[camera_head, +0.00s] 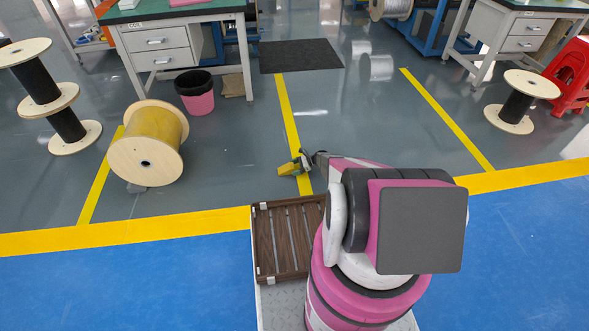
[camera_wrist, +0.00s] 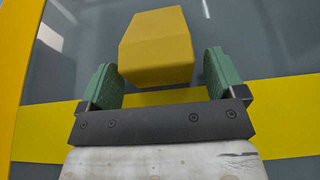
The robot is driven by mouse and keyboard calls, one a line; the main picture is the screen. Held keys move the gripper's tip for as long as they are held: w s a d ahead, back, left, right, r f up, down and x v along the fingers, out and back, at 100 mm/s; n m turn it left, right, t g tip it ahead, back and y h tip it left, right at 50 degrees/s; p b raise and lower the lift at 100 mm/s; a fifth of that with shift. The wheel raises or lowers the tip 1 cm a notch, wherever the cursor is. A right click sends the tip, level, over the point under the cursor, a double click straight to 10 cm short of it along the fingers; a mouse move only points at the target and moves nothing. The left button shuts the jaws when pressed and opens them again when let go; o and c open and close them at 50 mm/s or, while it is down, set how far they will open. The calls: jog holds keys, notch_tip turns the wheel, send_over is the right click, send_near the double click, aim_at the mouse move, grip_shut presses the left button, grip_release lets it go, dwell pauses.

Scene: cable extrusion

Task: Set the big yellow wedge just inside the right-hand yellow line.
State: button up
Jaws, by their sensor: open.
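The big yellow wedge (camera_head: 289,168) is beside the middle yellow line in the head view, at its left edge, just ahead of my gripper (camera_head: 304,161). In the wrist view the wedge (camera_wrist: 158,48) lies between and a little beyond the two green fingertips of my gripper (camera_wrist: 161,75). The fingers are open, with a gap on each side of the wedge. Whether its underside rests on the floor is hard to tell. The right-hand yellow line (camera_head: 446,119) runs diagonally on the grey floor, well to the right of the wedge.
A wide yellow band (camera_head: 120,235) borders the blue floor in front. A large yellow spool (camera_head: 150,140) lies at left. A wooden spool (camera_head: 520,100) stands beyond the right-hand line. A slatted brown tray (camera_head: 262,245) is near my base. The grey floor between the middle and right-hand lines is clear.

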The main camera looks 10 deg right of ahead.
jog(key=shift+r, duration=0.2)
jog(key=v, duration=1.1)
jog(key=shift+d, duration=0.25)
jog(key=shift+s+d+r, duration=0.1)
jog(key=shift+r, duration=0.2)
jog(key=s+a+r+n+g+h, duration=0.1)
jog(key=s+a+r+n+h, duration=0.15)
jog(key=s+r, duration=0.4)
jog(key=s+a+r+n+h, duration=0.1)
jog(key=s+a+r+n, duration=0.2)
jog(key=r, duration=0.7)
jog(key=s+a+r+n+g+h, duration=0.1)
jog(key=s+a+r+n+h, duration=0.15)
jog(key=s+r, duration=0.4)
jog(key=s+a+r+n+t+h, duration=0.1)
jog(key=s+r+n+h, duration=0.2)
jog(key=s+r, duration=0.7)
jog(key=s+a+r+n+t+h, duration=0.1)
jog(key=s+a+r+n+h, duration=0.1)
jog(key=s+r+n+h, duration=0.2)
jog(key=s+r+n, duration=0.1)
jog(key=s+r, duration=0.2)
jog(key=r, duration=0.3)
jog(key=s+r+n, duration=0.2)
jog(key=s+r, duration=0.2)
jog(key=r, duration=0.2)
jog(key=shift+r+h, duration=0.25)
jog(key=shift+h, duration=0.05)
